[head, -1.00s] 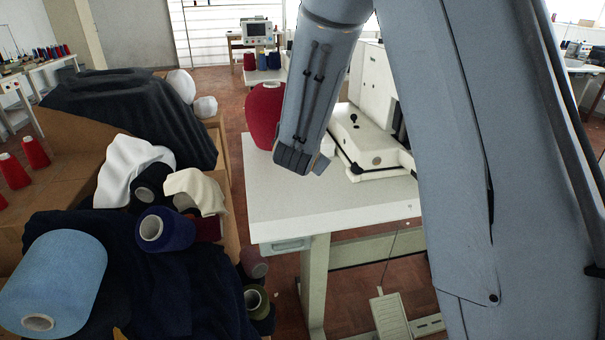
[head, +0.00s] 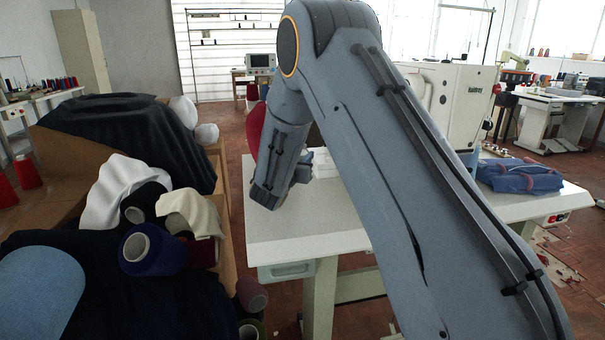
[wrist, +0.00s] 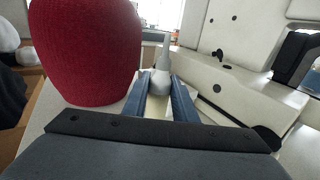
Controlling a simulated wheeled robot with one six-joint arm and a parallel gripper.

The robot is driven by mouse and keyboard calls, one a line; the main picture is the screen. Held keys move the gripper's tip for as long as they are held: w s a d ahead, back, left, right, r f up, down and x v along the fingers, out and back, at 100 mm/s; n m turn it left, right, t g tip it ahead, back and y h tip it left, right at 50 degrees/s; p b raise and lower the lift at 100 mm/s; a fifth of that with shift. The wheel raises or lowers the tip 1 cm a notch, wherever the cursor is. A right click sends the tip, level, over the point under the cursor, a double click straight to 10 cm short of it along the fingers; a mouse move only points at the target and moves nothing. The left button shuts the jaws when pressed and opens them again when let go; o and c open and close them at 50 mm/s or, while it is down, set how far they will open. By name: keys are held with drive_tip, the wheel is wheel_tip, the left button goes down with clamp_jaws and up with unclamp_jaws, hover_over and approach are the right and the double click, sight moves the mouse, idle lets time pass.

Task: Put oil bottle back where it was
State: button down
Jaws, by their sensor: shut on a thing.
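The oil bottle (wrist: 160,80) is pale grey with a thin upright spout, and its lower part looks yellowish. My gripper (wrist: 161,92) is shut on it, with one blue finger on each side. The bottle is between the big red thread cone on the left and the white sewing machine on the right in the wrist view. I cannot tell whether its base touches the white table (head: 300,238). In the head view my own arm hides the bottle and most of the gripper.
The red thread cone (wrist: 85,50) stands close left of my gripper. The sewing machine (head: 450,105) is on the right, with a folded blue garment (head: 520,176) on the table's right end. Boxes with cloth and thread cones (head: 152,250) stand left. The table's front left is clear.

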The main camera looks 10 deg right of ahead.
drive_tip(key=shift+f, duration=2.25)
drive_tip(key=shift+f, duration=0.1)
drive_tip(key=c, duration=1.4)
unclamp_jaws()
drive_tip(key=shift+c, duration=0.2)
